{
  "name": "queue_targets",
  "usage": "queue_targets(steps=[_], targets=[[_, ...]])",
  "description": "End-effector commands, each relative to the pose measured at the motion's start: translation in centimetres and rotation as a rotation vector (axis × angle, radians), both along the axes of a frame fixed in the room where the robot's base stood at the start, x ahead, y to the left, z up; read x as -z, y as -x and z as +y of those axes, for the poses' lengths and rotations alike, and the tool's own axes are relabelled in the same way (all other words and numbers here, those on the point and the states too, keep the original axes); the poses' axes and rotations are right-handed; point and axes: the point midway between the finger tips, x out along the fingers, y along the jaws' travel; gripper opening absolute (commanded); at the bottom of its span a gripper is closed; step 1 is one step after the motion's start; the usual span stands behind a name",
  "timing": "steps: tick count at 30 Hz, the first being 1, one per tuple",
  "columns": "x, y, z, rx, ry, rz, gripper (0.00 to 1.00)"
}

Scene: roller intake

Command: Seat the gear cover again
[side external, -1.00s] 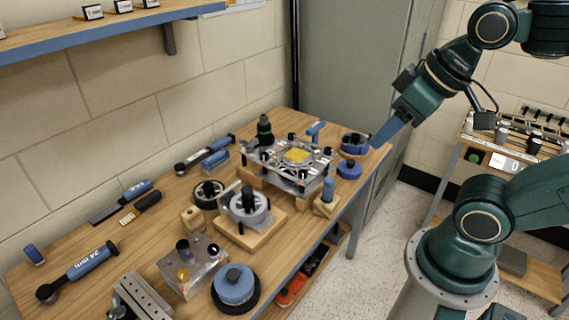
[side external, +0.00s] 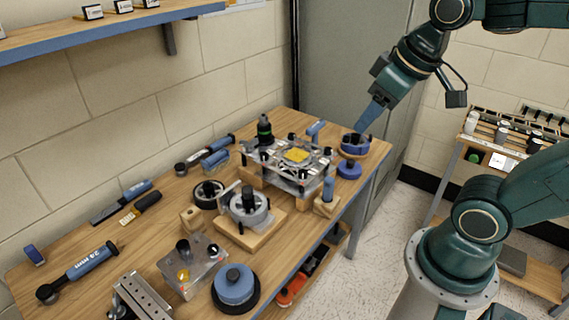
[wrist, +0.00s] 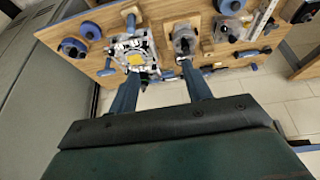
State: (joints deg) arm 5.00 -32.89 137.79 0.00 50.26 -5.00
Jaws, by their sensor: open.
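No part is clearly marked as the gear cover. A metal roller frame with a yellow-centred plate (side external: 296,156) stands on wooden blocks on the bench; it also shows in the wrist view (wrist: 135,58). A grey round housing with a black knob (side external: 249,209) sits on a wooden base in front of it. A blue round dish with dark knobs (side external: 354,145) lies at the bench's far right end, and a smaller blue cap (side external: 349,169) lies beside it. My gripper (side external: 362,130) is open, pointing down near the blue dish; its two fingers (wrist: 159,68) hold nothing in the wrist view.
The wooden bench (side external: 85,230) also bears a dark-capped bottle (side external: 264,130), blue-handled tools (side external: 78,266), a clear block with knobs (side external: 192,268) and a blue disc (side external: 235,286). A grey cabinet (side external: 345,70) stands close behind the bench's right end. A second table (side external: 455,175) stands at right.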

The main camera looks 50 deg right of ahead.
Motion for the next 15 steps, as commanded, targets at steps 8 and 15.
queue_targets(steps=[8,15], targets=[[0.7,-4.9,-3.4,0.013,0.029,0.081,0.49],[2.4,-8.7,-7.1,0.017,0.043,0.147,0.49]])
